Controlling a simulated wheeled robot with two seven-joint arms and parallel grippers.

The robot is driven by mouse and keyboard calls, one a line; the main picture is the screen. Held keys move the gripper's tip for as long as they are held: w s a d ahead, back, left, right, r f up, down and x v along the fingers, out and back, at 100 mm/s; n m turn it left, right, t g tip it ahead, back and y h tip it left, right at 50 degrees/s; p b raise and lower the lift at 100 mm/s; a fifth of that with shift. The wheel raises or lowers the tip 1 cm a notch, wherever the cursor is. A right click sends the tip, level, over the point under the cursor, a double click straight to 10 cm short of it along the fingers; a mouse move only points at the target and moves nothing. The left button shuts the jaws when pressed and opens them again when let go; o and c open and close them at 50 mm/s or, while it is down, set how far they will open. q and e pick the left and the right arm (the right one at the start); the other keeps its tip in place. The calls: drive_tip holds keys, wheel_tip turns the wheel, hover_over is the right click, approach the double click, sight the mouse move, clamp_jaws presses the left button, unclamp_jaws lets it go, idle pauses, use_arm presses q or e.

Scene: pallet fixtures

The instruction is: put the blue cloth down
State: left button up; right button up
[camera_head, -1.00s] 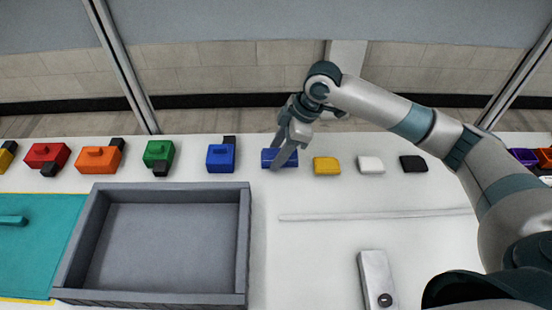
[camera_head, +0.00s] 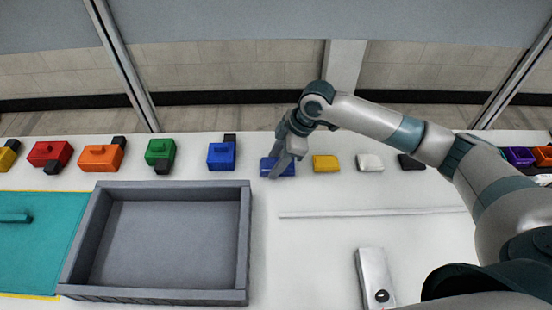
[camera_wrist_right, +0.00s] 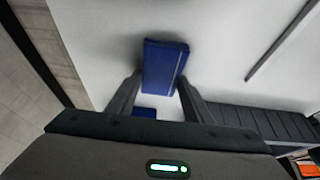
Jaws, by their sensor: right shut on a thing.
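The blue cloth (camera_head: 287,168) is a small folded blue block at the right gripper's fingertips, in line with the row of coloured things on the white table. My right gripper (camera_head: 277,170) points down and is shut on it. In the right wrist view the cloth (camera_wrist_right: 163,66) sits between the two fingertips, a finger on each side. It is at or just above the table; I cannot tell whether it touches. The fingers cover part of it in the head view. My left gripper is not in view.
A blue box (camera_head: 221,156) stands left of the cloth and a yellow folded cloth (camera_head: 326,163) right of it. White (camera_head: 369,162) and black (camera_head: 411,162) cloths follow. A grey tray (camera_head: 244,240) lies front left. The white table (camera_head: 310,245) in front of the cloth is clear.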

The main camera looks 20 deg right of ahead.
drive_tip(key=shift+f, duration=0.15)
drive_tip(key=o, duration=0.9)
drive_tip(key=shift+o, duration=0.2)
drive_tip(key=shift+r, duration=0.2)
drive_tip(key=b+v, duration=0.2)
drive_tip(key=v, duration=1)
drive_tip(key=shift+s+f, duration=0.15)
